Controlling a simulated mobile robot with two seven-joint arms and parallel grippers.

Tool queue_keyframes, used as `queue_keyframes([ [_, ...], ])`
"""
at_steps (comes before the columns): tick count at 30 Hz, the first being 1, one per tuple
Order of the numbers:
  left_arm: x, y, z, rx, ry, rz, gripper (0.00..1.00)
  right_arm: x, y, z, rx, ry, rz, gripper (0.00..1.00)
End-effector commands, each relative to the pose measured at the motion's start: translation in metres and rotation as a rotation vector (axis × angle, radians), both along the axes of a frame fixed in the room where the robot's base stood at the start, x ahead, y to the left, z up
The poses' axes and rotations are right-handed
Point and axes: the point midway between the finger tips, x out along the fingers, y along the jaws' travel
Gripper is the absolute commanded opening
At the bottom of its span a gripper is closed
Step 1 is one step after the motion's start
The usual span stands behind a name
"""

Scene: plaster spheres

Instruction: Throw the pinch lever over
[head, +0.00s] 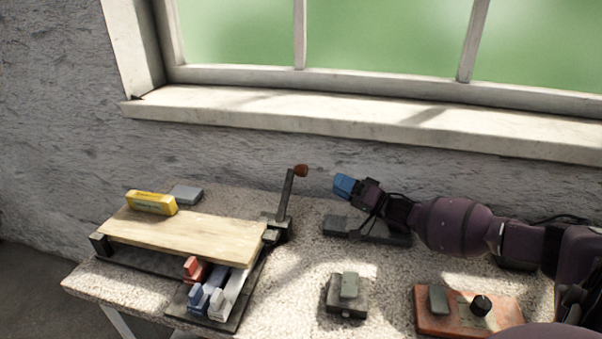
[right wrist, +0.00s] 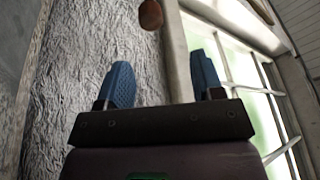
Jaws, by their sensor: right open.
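The pinch lever (head: 286,195) is a dark bar with a reddish-brown knob (head: 301,170) on top. It stands nearly upright, leaning slightly right, on a dark bracket at the right end of a wooden board. My right gripper (head: 343,186), with blue fingertips, is a short way right of the knob and apart from it. In the right wrist view the gripper (right wrist: 162,78) is open and empty. The knob also shows there (right wrist: 151,14), beyond the fingertips and roughly in line with the gap between them. My left gripper is not in view.
Red, blue and white blocks lie in a dark tray (head: 240,312) in front. A small switch box (head: 346,295) and an orange panel with a black knob (head: 480,306) stand at front right. A windowsill (head: 350,118) runs behind.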

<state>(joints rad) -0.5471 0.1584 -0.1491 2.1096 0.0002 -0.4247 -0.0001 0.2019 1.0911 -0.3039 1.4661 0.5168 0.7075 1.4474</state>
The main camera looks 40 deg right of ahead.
Motion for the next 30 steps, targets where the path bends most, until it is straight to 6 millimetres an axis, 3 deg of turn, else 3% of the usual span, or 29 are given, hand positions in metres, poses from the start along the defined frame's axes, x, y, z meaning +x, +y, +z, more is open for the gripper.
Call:
queue_keyframes([
  [11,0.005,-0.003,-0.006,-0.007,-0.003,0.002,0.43,0.055,0.029,-0.002,0.001,0.0,0.0,0.61],
  [18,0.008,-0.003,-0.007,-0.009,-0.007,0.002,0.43,0.084,0.044,0.007,0.0,0.0,0.001,0.61],
  [30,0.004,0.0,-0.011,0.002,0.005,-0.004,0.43,0.098,0.051,0.012,0.0,0.002,-0.001,0.61],
])
